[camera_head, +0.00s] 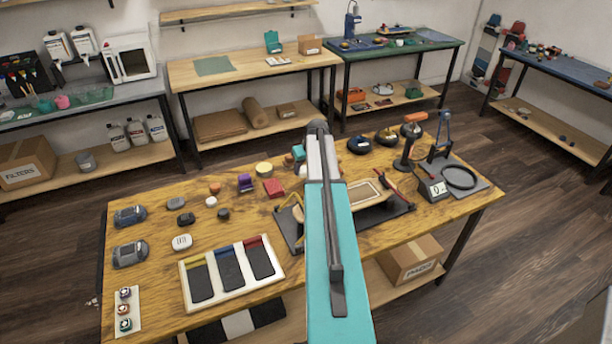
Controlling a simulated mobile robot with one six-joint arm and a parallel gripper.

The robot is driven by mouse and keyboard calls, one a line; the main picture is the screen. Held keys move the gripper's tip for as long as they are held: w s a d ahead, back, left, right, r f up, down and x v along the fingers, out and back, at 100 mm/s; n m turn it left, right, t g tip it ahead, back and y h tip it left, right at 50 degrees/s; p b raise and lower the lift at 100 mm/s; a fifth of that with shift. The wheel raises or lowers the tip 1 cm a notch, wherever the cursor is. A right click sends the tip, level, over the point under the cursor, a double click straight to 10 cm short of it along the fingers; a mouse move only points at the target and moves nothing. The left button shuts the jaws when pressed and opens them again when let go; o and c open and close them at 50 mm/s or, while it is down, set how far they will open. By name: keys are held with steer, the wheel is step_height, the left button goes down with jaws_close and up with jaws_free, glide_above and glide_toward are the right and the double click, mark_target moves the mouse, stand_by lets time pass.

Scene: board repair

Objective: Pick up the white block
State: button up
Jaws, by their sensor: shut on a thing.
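A small white block (211,201) lies on the wooden workbench (150,290), left of centre, between a small orange block and a black one. A rounded white piece (182,242) with dark marks lies nearer the front. Another pale piece (302,170) shows just left of my arm; most of it is hidden, and I cannot tell whether it is a block. My teal arm crosses the middle of the view and hides my gripper, so I see neither its fingers nor anything in them.
A tray of three dark panels (188,291) stands at the bench front. Purple (245,182), red (273,187) and yellow (264,169) pieces lie behind. A dark mat with a framed board (363,190) is partly behind my arm. A soldering tool and stand (406,150) are at right.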

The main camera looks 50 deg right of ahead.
mark_target(305, 170)
steer(key=shift+r+b, duration=0.65)
steer(key=shift+r, duration=2.3)
steer(key=shift+o, duration=0.9)
steer(key=shift+c, duration=0.4)
